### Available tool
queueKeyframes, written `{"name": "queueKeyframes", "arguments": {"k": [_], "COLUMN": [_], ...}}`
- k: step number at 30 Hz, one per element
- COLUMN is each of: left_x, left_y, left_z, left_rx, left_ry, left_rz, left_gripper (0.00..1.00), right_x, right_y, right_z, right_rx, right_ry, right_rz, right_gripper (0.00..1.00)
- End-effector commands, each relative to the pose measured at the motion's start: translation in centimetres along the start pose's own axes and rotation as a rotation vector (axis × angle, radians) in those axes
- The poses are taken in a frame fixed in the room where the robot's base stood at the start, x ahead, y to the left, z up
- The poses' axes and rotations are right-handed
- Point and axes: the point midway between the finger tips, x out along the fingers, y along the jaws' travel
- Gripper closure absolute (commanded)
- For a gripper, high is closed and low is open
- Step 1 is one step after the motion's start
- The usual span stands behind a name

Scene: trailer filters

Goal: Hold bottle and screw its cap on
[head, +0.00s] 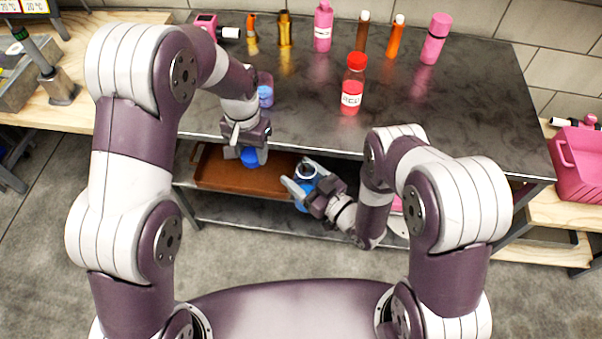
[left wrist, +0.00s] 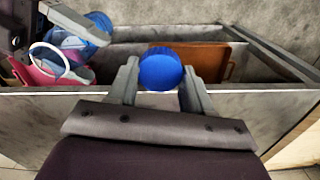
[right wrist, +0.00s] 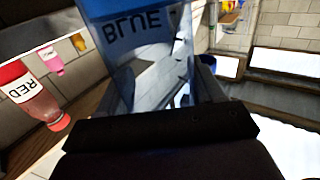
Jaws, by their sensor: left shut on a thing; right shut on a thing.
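The blue cap (head: 249,158) is held between the fingers of my left gripper (head: 240,148), in front of the bench; the cap also shows between the fingertips in the left wrist view (left wrist: 160,69). My right gripper (head: 304,190) is shut around the clear blue bottle (head: 301,205), lower and to the right of the cap. The bottle's open mouth (head: 306,171) faces up, apart from the cap. In the right wrist view the bottle (right wrist: 140,55) fills the space between the fingers, with its BLUE label readable. Its base is hidden there.
A capped red bottle (head: 352,88) stands near the front edge of the dark bench top (head: 300,105). Several small bottles line the back. A brown tray (head: 222,172) lies on the shelf below. A pink crate (head: 580,165) stands at the right. The bench's front edge is close to both grippers.

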Motion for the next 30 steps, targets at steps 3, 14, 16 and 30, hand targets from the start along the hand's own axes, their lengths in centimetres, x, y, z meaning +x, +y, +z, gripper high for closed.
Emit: {"name": "queueKeyframes", "arguments": {"k": [3,14,16,30], "left_x": [-2.6,-8.0,-8.4,-8.0], "left_y": [4.0,12.3,12.8,13.0], "left_z": [-1.1,-1.3,-1.2,-1.1], "left_rx": [0.145,0.44,0.458,0.468], "left_ry": [0.004,0.0,-0.001,-0.002], "left_rz": [0.0,0.003,0.004,0.004], "left_gripper": [0.78,0.78,0.78,0.78], "right_x": [0.0,0.0,0.0,0.0], "right_y": [0.0,0.0,0.0,0.0], "right_z": [0.0,0.0,0.0,0.0], "right_rx": [0.0,0.0,0.0,0.0], "right_ry": [0.001,0.001,0.001,0.001], "right_rz": [0.0,0.0,0.0,0.0], "right_gripper": [0.88,0.88,0.88,0.88]}}
